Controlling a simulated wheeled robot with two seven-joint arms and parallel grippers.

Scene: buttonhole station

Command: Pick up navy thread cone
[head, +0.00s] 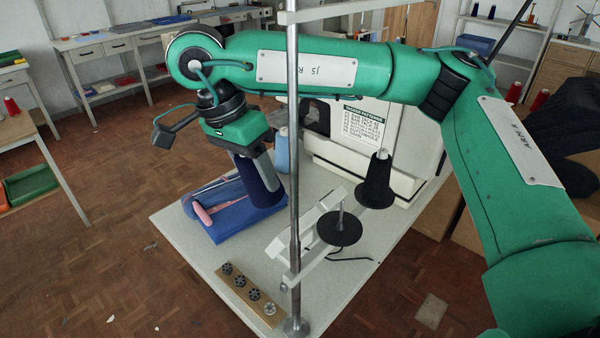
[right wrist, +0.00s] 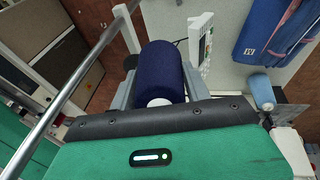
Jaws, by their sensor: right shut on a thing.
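The navy thread cone (head: 265,190) is held between the fingers of my right gripper (head: 253,162), which is shut on it. My left gripper is not in view.
A light blue cone (head: 282,152) stands behind the navy one. A metal post (head: 293,220) rises close by. A black cone (head: 377,182), an empty dark disc (head: 339,228) and a bobbin block (head: 250,295) stand near.

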